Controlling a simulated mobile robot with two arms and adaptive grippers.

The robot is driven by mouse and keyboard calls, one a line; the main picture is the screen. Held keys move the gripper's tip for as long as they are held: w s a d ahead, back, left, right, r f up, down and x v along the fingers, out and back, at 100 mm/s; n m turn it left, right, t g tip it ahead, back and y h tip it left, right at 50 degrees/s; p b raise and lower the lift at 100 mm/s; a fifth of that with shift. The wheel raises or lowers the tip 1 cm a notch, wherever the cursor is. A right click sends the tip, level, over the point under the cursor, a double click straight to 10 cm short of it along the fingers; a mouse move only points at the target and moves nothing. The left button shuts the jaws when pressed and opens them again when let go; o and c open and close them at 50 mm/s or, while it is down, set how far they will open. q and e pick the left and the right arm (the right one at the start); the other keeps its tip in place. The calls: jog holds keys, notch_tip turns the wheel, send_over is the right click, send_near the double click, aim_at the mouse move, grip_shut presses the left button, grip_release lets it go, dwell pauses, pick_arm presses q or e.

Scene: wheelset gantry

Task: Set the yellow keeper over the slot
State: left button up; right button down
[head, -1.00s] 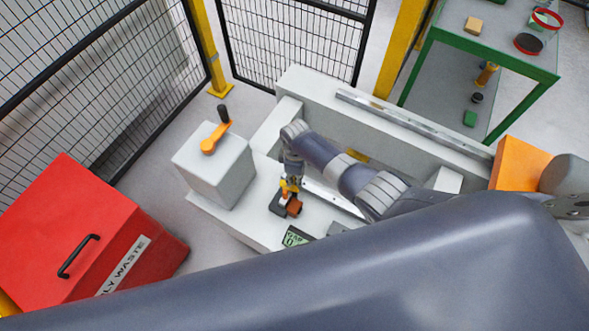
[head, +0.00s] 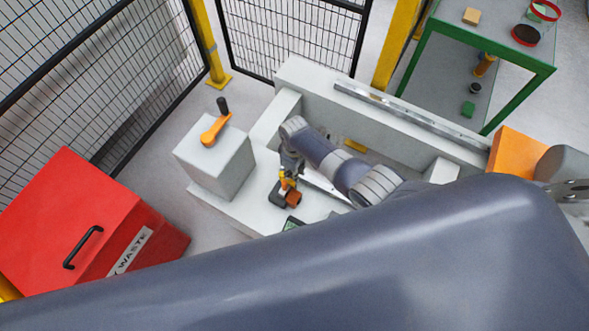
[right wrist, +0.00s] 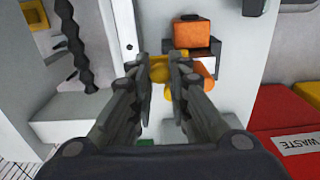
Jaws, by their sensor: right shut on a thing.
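My right gripper (head: 289,172) points down over the pale bench, beside a small black and orange block (head: 293,199). In the right wrist view its two fingers (right wrist: 160,72) are closed on a small yellow piece, the keeper (right wrist: 159,71), which shows between the fingertips. In the head view the keeper is small and partly hidden by the gripper. The orange and black block (right wrist: 192,35) lies just beyond the fingertips in the wrist view. I cannot tell whether the keeper touches it. I cannot make out the slot. My left gripper is not in view.
A grey box with an orange crank (head: 214,130) stands left of the gripper. A red waste bin (head: 60,215) is at the left. A raised wall with a metal rail (head: 410,113) runs behind. A green-framed table (head: 475,45) is at upper right. My large arm link covers the foreground.

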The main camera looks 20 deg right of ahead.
jog(key=c, duration=1.5)
grip_release()
